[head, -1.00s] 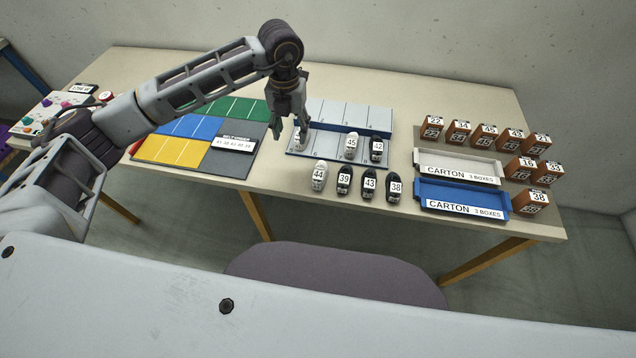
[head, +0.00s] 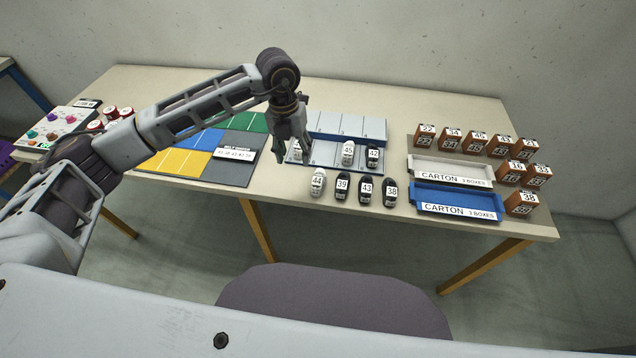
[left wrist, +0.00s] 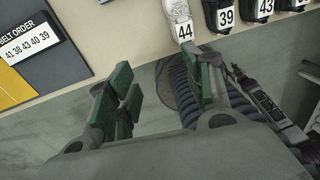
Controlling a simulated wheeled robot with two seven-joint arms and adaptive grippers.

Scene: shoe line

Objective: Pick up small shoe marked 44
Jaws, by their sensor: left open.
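The small white shoe marked 44 (head: 317,183) stands on the table near its front edge, at the left end of a row of shoes. It also shows at the top of the left wrist view (left wrist: 180,20). My left gripper (head: 289,150) is open and empty, above and a little left of shoe 44 in the head view. In the left wrist view its green fingertips (left wrist: 165,85) stand apart, with nothing between them. The gripper partly hides a white shoe on the grey rack (head: 297,150).
Dark shoes 39 (head: 342,186), 43 (head: 365,190) and 38 (head: 390,192) stand right of shoe 44. Shoes 45 (head: 348,152) and 42 (head: 372,157) are on the rack. A blue carton tray (head: 457,199) and brown boxes stand right. The coloured mat (head: 178,160) lies left.

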